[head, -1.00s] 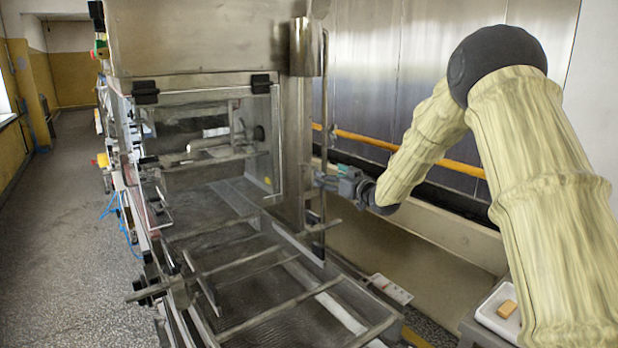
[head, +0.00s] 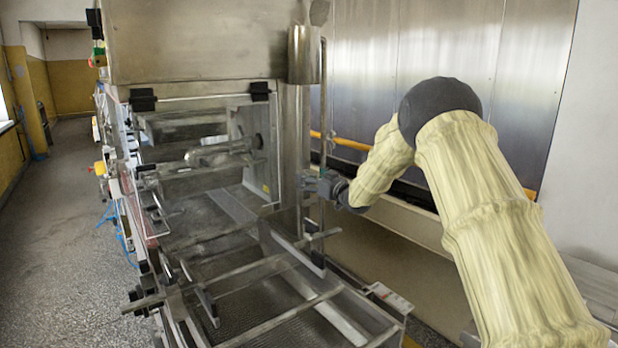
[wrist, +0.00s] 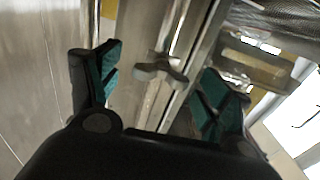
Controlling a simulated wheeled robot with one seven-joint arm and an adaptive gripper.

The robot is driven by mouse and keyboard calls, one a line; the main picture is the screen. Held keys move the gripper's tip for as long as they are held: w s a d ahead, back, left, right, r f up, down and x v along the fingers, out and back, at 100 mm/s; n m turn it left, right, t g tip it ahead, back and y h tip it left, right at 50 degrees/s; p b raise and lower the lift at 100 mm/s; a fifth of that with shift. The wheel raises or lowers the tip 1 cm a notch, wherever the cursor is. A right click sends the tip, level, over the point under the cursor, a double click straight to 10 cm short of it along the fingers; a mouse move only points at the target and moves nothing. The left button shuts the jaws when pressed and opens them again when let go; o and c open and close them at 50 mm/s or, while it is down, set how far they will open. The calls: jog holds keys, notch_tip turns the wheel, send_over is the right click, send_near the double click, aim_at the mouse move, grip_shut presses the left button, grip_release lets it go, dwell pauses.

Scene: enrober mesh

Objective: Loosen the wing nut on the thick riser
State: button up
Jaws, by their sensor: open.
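The wing nut (wrist: 152,71) is a dull grey piece with spread wings, seen in the wrist view on a steel upright. It lies between the two teal-padded fingers of my gripper (wrist: 168,76), which are open on either side of it. I see no finger touching it. In the head view my gripper (head: 306,184) is beside the thick steel riser (head: 291,150) at the machine's right front corner. The wing nut is too small or hidden to make out there.
A thin vertical rod (head: 323,120) stands close to my gripper. The open machine frame with bars (head: 270,325) lies below and left. A yellow rail (head: 360,145) runs along the steel wall behind. The floor aisle (head: 60,240) on the left is clear.

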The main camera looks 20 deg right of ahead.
jog(key=shift+w+a, duration=0.25)
jog(key=shift+w, duration=0.35)
jog(key=shift+c, duration=0.2)
jog(key=c, duration=1)
